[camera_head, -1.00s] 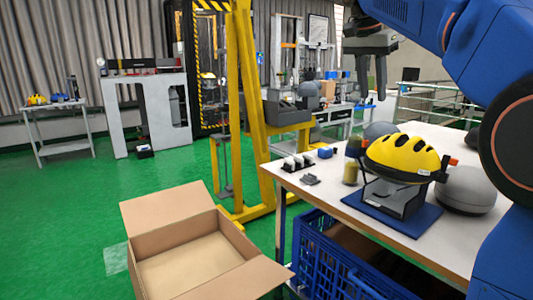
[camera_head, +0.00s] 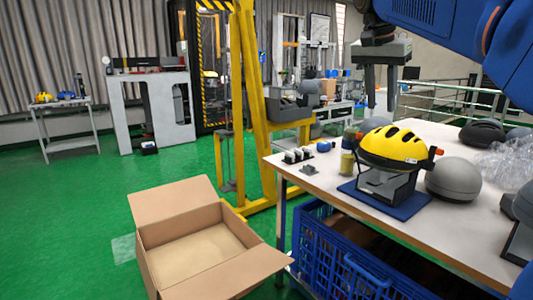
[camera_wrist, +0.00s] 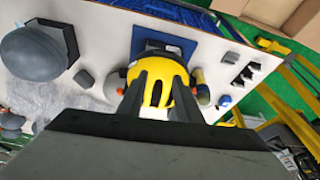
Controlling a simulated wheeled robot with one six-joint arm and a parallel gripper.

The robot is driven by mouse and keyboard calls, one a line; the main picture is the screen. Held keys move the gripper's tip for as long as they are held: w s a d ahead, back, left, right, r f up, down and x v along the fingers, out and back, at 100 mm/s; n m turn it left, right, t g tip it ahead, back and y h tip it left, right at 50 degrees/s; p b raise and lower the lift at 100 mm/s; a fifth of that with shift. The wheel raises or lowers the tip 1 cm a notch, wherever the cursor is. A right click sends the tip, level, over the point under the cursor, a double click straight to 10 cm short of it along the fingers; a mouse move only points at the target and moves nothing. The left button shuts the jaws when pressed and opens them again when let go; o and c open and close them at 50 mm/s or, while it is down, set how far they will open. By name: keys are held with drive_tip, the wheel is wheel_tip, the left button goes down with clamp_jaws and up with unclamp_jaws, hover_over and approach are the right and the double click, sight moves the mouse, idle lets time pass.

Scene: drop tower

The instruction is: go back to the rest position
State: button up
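My gripper (camera_head: 381,108) hangs in the upper right of the head view, fingers pointing down, apart, with nothing between them. It is above the height of the table (camera_head: 455,232). The yellow helmet (camera_head: 398,145) sits on a grey stand (camera_head: 388,183) on a blue base plate (camera_head: 408,208), below and apart from the fingers. In the wrist view my fingers (camera_wrist: 160,80) are spread, and the yellow helmet (camera_wrist: 157,72) shows behind and between them. My blue arm crosses the top right of the head view.
A grey dome (camera_head: 452,178), clear plastic wrap (camera_head: 505,160) and a dark helmet-like shape (camera_head: 482,132) lie on the table. A yellow jar (camera_head: 347,163) and small parts are at its left edge. An open cardboard box (camera_head: 150,240) and a blue crate (camera_head: 318,250) stand below. Green floor is free left.

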drive_tip(key=s+f+n+t+y, duration=0.1)
drive_tip(key=s+f+n, duration=0.3)
drive_tip(key=s+f, duration=1.1)
drive_tip(key=s+f+n+t+y, duration=0.1)
drive_tip(key=s+f+n, duration=0.4)
drive_tip(key=s+f, duration=1)
wheel_tip(320, 180, down, 8)
drive_tip(key=shift+s+a+r+n+y, duration=0.2)
drive_tip(key=shift+a+n+y, duration=0.1)
drive_tip(key=shift+y, duration=0.2)
